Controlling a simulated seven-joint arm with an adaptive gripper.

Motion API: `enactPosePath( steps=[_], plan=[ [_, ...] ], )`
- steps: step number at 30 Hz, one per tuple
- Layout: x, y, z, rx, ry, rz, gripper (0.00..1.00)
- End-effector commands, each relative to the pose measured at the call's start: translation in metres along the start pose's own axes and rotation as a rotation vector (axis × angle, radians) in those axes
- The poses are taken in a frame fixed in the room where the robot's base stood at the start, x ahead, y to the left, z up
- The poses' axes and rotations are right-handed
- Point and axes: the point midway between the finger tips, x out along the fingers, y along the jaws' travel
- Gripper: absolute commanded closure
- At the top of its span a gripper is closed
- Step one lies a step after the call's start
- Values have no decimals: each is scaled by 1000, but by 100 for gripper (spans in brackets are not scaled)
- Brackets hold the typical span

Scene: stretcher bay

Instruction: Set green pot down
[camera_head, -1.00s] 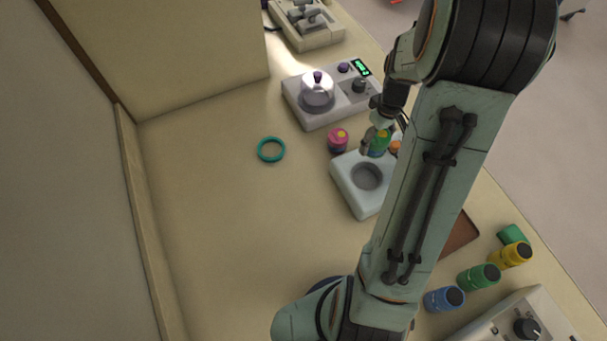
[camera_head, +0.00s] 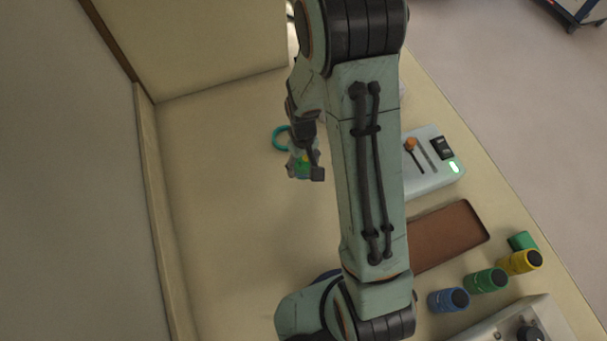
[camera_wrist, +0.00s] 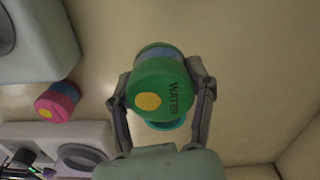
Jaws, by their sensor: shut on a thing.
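The green pot (camera_wrist: 162,92) has a green lid with a yellow dot and the word WATER, and a bluish band around its body. My gripper (camera_wrist: 160,88) is shut on it, one finger on each side, in the wrist view. In the head view my gripper (camera_head: 304,172) holds the green pot (camera_head: 303,160) over the tan bench, left of my arm. The gap between the pot and the bench cannot be told.
A teal ring (camera_head: 281,139) lies on the bench just behind the gripper. A pink pot (camera_wrist: 58,101) stands beside a pale device with a round recess (camera_wrist: 82,156). A brown tray (camera_head: 448,236) and several coloured pots (camera_head: 486,281) are at right. The left bench (camera_head: 215,220) is clear.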

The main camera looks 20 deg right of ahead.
Motion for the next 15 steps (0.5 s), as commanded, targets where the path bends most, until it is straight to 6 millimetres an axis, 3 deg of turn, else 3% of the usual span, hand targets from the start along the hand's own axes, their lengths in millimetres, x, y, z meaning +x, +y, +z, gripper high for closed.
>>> enactPosePath(
  steps=[9,15],
  plan=[
    [45,0,1,1,-3,-1,83],
    [51,1,0,2,2,1,83]
  ],
)
